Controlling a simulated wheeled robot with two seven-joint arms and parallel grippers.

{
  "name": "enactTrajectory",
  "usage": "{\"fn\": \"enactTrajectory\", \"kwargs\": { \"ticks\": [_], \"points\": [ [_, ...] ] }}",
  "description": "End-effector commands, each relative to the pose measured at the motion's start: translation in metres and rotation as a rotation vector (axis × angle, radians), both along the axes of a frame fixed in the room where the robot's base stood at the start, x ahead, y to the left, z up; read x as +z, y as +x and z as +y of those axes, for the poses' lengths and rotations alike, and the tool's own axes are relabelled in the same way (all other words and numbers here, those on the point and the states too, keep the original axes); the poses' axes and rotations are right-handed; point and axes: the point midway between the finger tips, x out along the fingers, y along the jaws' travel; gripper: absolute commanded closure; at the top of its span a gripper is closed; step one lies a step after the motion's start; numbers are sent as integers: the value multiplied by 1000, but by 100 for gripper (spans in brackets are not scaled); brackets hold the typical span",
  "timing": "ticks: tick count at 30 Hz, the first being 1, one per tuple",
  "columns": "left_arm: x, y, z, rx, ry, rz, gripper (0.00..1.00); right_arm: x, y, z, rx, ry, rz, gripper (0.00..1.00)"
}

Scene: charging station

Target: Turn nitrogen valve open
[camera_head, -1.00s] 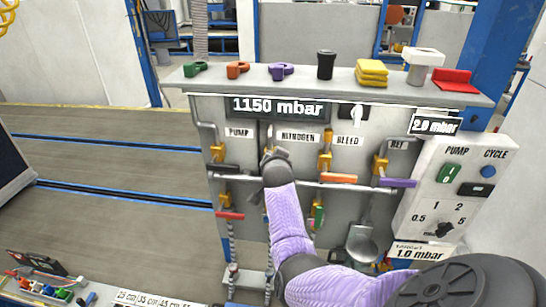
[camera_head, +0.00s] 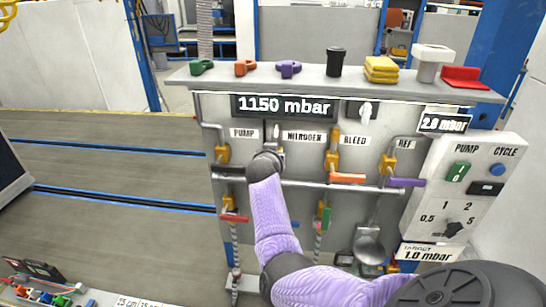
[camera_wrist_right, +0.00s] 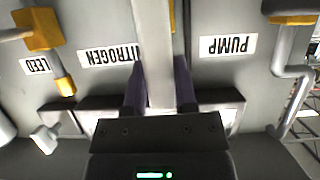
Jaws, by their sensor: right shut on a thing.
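The nitrogen valve stands on the grey panel beside the "NITROGEN" label (camera_head: 303,136), between the pump and bleed valves. My right gripper (camera_head: 272,153) is at this valve and hides most of it in the head view. In the right wrist view, which shows the panel upside down, the two dark fingers of the right gripper (camera_wrist_right: 160,88) close on either side of a pale grey bar (camera_wrist_right: 155,45), which looks like the nitrogen valve's handle. The bar runs straight up the picture from between the fingers. My left gripper is not in view.
The bleed valve's orange lever (camera_head: 347,178) and the purple lever (camera_head: 407,182) lie level to the right. A horizontal pipe (camera_head: 320,186) crosses the panel below the gripper. Loose handles and yellow blocks (camera_head: 381,69) rest on the shelf above. A control box (camera_head: 463,195) is at right.

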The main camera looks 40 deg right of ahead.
Motion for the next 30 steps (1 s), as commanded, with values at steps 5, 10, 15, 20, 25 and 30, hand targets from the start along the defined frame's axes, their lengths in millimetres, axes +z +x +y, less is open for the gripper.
{"fn": "enactTrajectory", "kwargs": {
  "ticks": [5, 10, 15, 20, 25, 30],
  "points": [
    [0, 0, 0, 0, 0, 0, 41, -1, 0, 1, 1, 0, 6, 100],
    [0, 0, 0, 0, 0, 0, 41, -1, 0, 0, 1, 1, 6, 57],
    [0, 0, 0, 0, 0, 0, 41, -1, 0, 0, 1, 0, 3, 29],
    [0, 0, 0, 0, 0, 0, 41, 0, 0, 0, 1, 0, 3, 29],
    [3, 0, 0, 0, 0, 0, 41, 3, -4, 5, 0, -1, 1, 29],
    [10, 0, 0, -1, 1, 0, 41, 14, -20, 26, 0, -1, 1, 29]
  ]
}}
